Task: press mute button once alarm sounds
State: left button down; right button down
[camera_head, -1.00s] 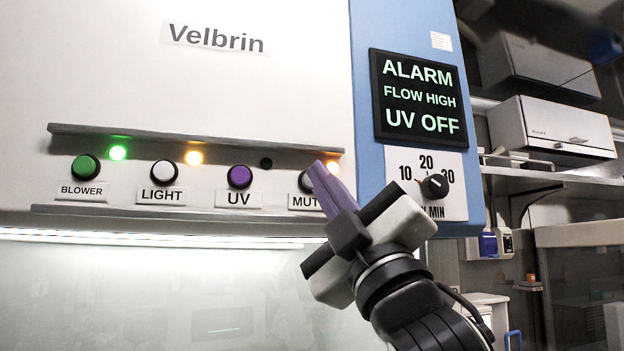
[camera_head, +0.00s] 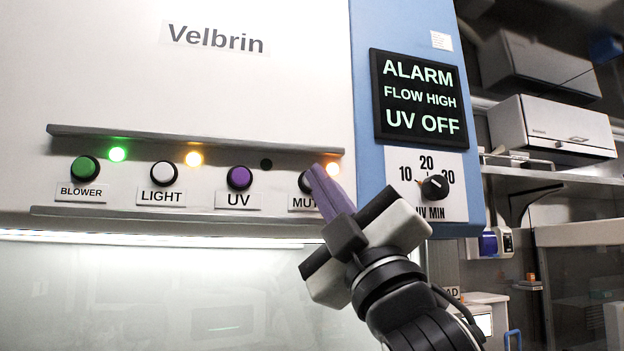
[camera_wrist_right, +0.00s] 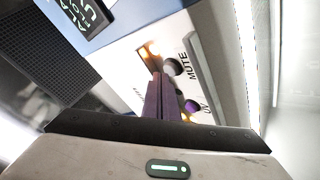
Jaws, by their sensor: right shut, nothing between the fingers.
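The mute button (camera_head: 305,182) is a round button above the MUTE label (camera_head: 303,203), at the right end of the button row, with an orange lamp (camera_head: 333,168) lit beside it. My right gripper (camera_head: 313,172), with purple fingers, is shut and empty. Its fingertips overlap the button's right part in the head view; whether they touch it I cannot tell. In the right wrist view the button (camera_wrist_right: 172,66) shows right beside the fingertips (camera_wrist_right: 156,78). The display (camera_head: 419,97) reads ALARM, FLOW HIGH, UV OFF. My left gripper is not in view.
The row also holds the green blower button (camera_head: 85,168), white light button (camera_head: 163,173) and purple UV button (camera_head: 239,177). Thin ledges run above (camera_head: 180,140) and below (camera_head: 170,218) the row. A timer knob (camera_head: 435,187) sits right of it.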

jog(key=shift+w+a, duration=0.15)
jog(key=shift+w, duration=0.4)
dwell(0.5)
dwell(0.4)
jog(key=shift+s+d, duration=0.3)
jog(key=shift+s, duration=0.6)
jog(key=shift+s+d, duration=0.25)
jog(key=shift+s, duration=0.55)
jog(key=shift+s+d, duration=0.25)
jog(key=shift+s, duration=0.5)
jog(key=shift+s+d, duration=0.25)
jog(key=shift+s, duration=0.55)
